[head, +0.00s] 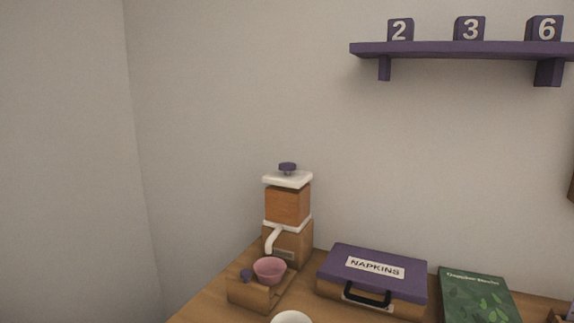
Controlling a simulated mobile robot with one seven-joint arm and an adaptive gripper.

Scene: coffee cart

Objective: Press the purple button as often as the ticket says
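A small purple knob or button (246,274) sits on the front left of a wooden block (250,292) at the left end of the counter. A pink cup (270,269) stands on that block, under the white spout of a wood-and-white grinder (288,204). A second purple knob (287,167) tops the grinder's lid. A small plate (283,254) on the grinder's base is too small to read. I see no ticket. My gripper is not in view.
A purple-lidded box marked NAPKINS (372,271) with a black handle and a green book (478,299) stand to the right. A white round rim (291,317) shows at the bottom. A purple wall shelf (455,49) holds blocks numbered 2, 3 and 6.

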